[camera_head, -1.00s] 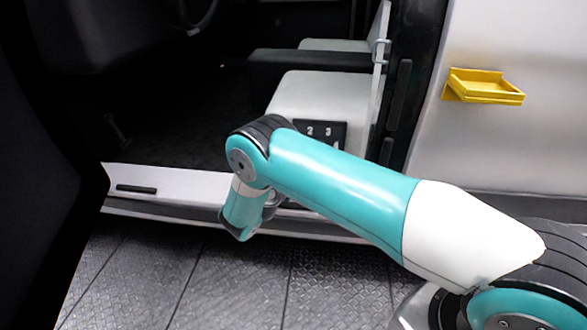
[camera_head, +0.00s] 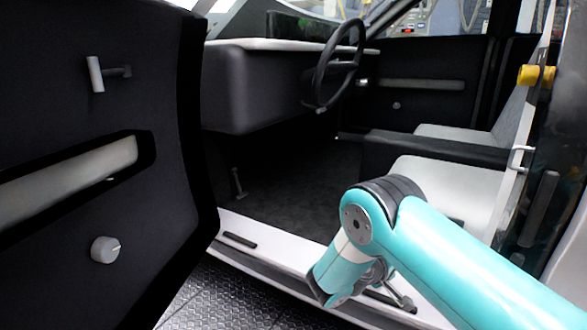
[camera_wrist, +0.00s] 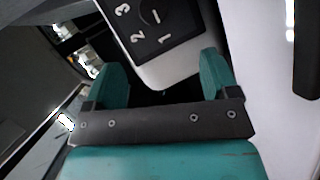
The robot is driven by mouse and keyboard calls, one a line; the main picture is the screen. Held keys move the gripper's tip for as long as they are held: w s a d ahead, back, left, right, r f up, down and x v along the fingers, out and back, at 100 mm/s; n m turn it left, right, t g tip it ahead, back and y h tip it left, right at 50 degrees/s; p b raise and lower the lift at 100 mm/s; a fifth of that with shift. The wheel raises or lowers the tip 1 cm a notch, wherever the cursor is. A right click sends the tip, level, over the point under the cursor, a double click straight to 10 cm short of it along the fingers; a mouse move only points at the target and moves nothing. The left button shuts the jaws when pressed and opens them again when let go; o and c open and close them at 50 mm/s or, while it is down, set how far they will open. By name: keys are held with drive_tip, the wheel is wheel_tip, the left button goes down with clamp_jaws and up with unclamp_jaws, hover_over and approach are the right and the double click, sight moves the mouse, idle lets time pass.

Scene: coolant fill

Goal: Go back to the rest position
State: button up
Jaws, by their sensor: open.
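My gripper (camera_wrist: 162,84) is open in the wrist view, with its two teal fingers wide apart and nothing held between them. Beyond the fingertips is a black dial panel (camera_wrist: 155,30) with the numbers 1, 2 and 3, on a white seat base. In the head view my teal and white arm reaches in from the lower right. Its bent wrist is low in front of the door sill, and the gripper's fingers are not clearly seen there.
The white sill (camera_head: 270,245) runs below the opening. Inside are a steering wheel (camera_head: 338,62), a pedal (camera_head: 238,183) and white seats (camera_head: 445,180). A yellow part (camera_head: 536,75) is at upper right.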

drive_tip(key=s+a+r+m+g+y, duration=0.1)
drive_tip(key=s+a+r+g+y, duration=0.1)
drive_tip(key=s+a+r+y, duration=0.35)
drive_tip(key=s+a+r+m+g+y, duration=0.1)
drive_tip(key=s+a+r+g+y, duration=0.2)
drive_tip(key=s+r+y, duration=0.35)
drive_tip(key=s+a+r+n+g+y, duration=0.25)
drive_tip(key=s+r, duration=0.35)
drive_tip(key=s, duration=0.6)
drive_tip(key=s+a+r+n+g+y, duration=0.15)
drive_tip(key=s+a+r, duration=0.4)
drive_tip(key=s, duration=0.75)
wheel_tip(320, 180, up, 37)
drive_tip(key=d+p, duration=0.1)
drive_tip(key=p, duration=3.5)
drive_tip(key=shift+w+d+t, duration=0.35)
drive_tip(key=shift+w+t, duration=0.05)
drive_tip(key=shift+w, duration=0.05)
